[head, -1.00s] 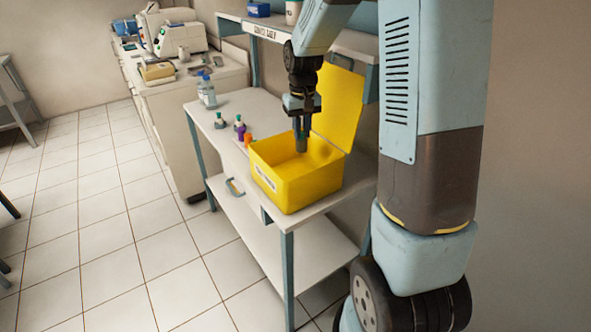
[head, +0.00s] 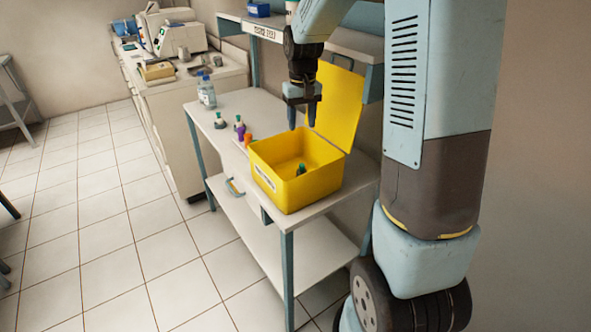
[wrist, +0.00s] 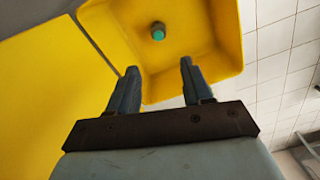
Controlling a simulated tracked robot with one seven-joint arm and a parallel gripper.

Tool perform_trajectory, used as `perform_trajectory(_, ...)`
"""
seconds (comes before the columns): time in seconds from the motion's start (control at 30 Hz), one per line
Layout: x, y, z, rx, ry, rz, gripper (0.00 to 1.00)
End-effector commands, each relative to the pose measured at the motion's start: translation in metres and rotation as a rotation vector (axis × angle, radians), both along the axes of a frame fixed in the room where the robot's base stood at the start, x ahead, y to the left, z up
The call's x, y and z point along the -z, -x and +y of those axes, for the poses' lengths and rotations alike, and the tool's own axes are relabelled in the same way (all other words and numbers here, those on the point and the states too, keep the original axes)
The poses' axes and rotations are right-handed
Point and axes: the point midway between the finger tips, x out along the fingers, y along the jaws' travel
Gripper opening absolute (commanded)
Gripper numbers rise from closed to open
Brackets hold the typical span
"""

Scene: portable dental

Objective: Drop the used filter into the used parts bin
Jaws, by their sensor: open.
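The yellow bin (head: 285,190) stands on the bench top with its lid (head: 338,105) raised at the back right. The used filter (head: 301,169), a small dark piece with a green top, is inside the bin on its floor. In the wrist view the filter (wrist: 158,31) shows its round teal end inside the bin (wrist: 208,30). My gripper (head: 302,124) is open and empty above the bin, with its fingers pointing down. In the wrist view its two fingers (wrist: 157,78) are spread wide, apart from the filter.
Several small bottles with coloured caps (head: 239,128) stand on the bench left of the bin. A clear bottle (head: 207,92) stands farther back. A shelf (head: 262,28) runs above the bench. The tiled floor (head: 110,210) to the left is open.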

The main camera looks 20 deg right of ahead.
Motion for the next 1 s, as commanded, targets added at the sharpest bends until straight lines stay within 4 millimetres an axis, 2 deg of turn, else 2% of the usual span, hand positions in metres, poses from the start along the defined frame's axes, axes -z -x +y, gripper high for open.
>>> perform_trajectory(0.03,-0.011,-0.001,0.0,0.0,0.0,-0.005,0.5)
perform_trajectory(0.3,-0.064,-0.001,0.0,-0.001,0.0,-0.004,0.5)
perform_trajectory(0.5,-0.092,-0.001,0.001,-0.002,0.0,-0.002,0.5)
perform_trajectory(0.7,-0.104,-0.001,0.001,-0.002,0.0,0.0,0.5)
perform_trajectory(1.0,-0.106,0.001,0.001,-0.002,0.001,-0.002,0.5)
